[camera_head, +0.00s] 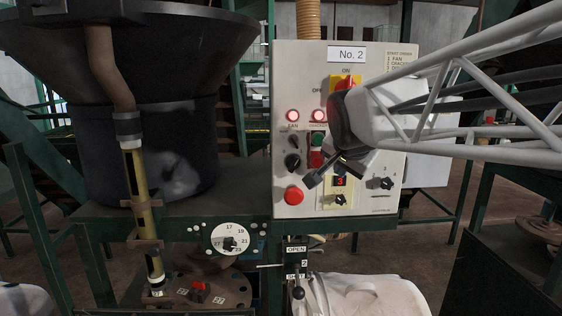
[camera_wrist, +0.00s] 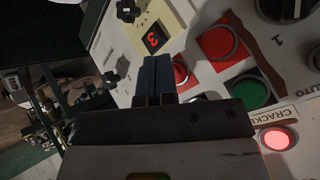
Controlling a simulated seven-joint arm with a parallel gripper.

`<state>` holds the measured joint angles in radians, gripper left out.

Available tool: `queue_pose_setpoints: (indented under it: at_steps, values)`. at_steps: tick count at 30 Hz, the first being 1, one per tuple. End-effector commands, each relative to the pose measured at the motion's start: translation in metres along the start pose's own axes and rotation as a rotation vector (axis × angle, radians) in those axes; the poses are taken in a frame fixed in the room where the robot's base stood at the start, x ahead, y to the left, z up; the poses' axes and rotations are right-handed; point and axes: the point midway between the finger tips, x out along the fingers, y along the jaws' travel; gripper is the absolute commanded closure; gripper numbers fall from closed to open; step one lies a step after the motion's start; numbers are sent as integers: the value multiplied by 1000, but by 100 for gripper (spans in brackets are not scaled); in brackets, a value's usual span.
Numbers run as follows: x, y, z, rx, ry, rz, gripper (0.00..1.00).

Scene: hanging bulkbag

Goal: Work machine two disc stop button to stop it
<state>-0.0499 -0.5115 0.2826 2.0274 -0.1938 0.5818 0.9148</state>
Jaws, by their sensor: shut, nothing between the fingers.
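The machine panel (camera_head: 287,75) marked No. 2 faces me. In the head view, my gripper (camera_head: 311,182) is in front of its lower middle. In the wrist view, the fingers (camera_wrist: 156,62) are together and hold nothing. A red button (camera_wrist: 181,73) shows just right of the fingertips, partly hidden by them; it stands in the column beside the CRACKER one, where the disc stop would be, but its label is hidden. Another red button (camera_wrist: 219,43) and a green button (camera_wrist: 247,92) are in the CRACKER column. I cannot tell whether the fingers touch anything.
A display (camera_wrist: 155,39) with a red 3 and a dark knob (camera_wrist: 127,10) lie beyond the fingertips. A large red button (camera_head: 293,195) is at the panel's lower left. Two lamps (camera_head: 292,115) glow red. A black hopper (camera_head: 150,120) stands left; a white bag (camera_head: 365,297) is below.

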Motion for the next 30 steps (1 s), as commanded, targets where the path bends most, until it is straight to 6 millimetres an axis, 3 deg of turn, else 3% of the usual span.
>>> queue_pose_setpoints:
  at_steps: [30]
  values:
    - [-6, 4, 4, 0, 1, -1, 100]
